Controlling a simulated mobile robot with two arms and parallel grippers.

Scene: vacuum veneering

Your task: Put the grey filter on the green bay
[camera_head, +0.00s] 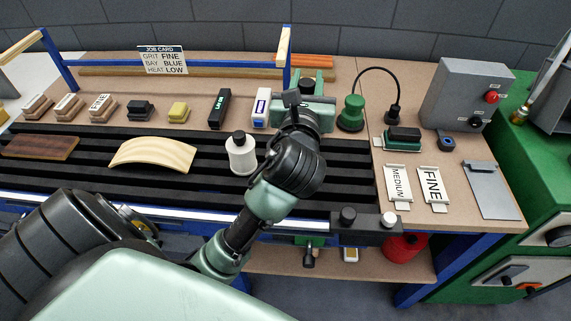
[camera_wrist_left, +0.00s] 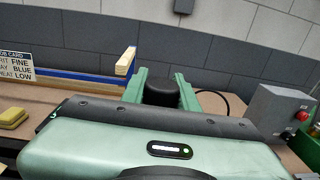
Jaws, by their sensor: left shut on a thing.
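My left gripper (camera_head: 318,112) reaches over the back half of the bench, behind the slatted bed. In the left wrist view, its green fingers are closed on a dark, round-topped piece (camera_wrist_left: 161,92), which looks like the grey filter. In the head view my wrist hides much of the held piece. I cannot make out a marked green bay for certain. My right gripper is in neither view.
A white bottle (camera_head: 241,158) stands close left of my forearm. A green tool (camera_head: 351,114) with a black cable stands right of the gripper. A grey control box (camera_head: 468,95) is at the back right. A curved wooden panel (camera_head: 153,153) lies on the slatted bed.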

